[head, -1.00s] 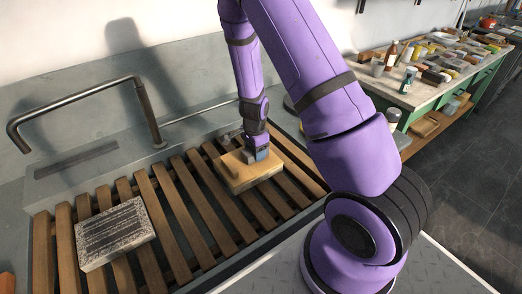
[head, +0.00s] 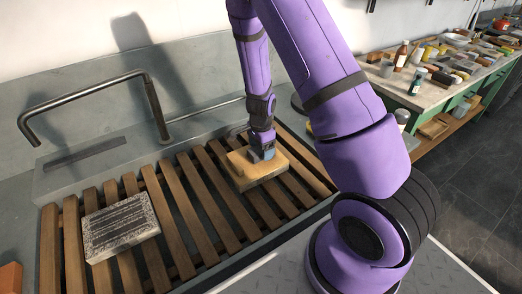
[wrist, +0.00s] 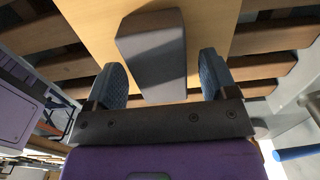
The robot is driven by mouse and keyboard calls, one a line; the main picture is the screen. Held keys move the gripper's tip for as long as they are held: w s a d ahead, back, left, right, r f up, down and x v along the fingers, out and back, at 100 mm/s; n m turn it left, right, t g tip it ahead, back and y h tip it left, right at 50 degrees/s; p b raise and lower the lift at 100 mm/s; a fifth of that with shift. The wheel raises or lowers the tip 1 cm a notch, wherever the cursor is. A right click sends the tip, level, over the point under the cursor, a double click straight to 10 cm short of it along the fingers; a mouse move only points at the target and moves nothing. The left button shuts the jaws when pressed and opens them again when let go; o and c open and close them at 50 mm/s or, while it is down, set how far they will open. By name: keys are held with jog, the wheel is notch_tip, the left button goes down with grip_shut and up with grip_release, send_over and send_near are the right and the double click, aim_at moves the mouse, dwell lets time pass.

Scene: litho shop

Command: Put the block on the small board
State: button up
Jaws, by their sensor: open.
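The small wooden board (head: 243,178) lies on the slatted rack in the head view; its pale face also fills the top middle of the wrist view (wrist: 215,20). The dark grey block (wrist: 155,55) shows against the board's face in the wrist view. My gripper (head: 262,153) is over the board in the head view and hides most of the block there. In the wrist view my gripper (wrist: 165,75) is open, one finger on each side of the block's near end. A gap shows on the right side; contact on the left is unclear.
A grey stone slab (head: 120,227) with dark marks lies on the rack's left. A bent metal pipe (head: 85,92) stands behind the rack (head: 215,215). A cluttered bench (head: 425,100) is at the right. The slats between slab and board are clear.

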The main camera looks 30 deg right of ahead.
jog(key=s+a+r+n+t+y, duration=0.1)
jog(key=s+a+r+n, duration=0.1)
jog(key=r, duration=0.9)
jog(key=s+a+r+n+y, duration=0.1)
jog(key=a+r+n, duration=0.15)
jog(key=r, duration=0.85)
jog(key=s+a+r+n+t+h, duration=0.1)
jog(key=s+r+n+t, duration=0.1)
jog(key=s+r+n, duration=0.4)
jog(key=s+a+r+n+t+h, duration=0.1)
jog(key=s+r+n+t, duration=0.1)
jog(key=s+r+n, duration=0.5)
jog(key=s+r, duration=0.6)
jog(key=s, duration=0.3)
jog(key=shift+a, duration=0.25)
jog(key=shift+w+r+n, duration=0.1)
jog(key=shift+n, duration=0.15)
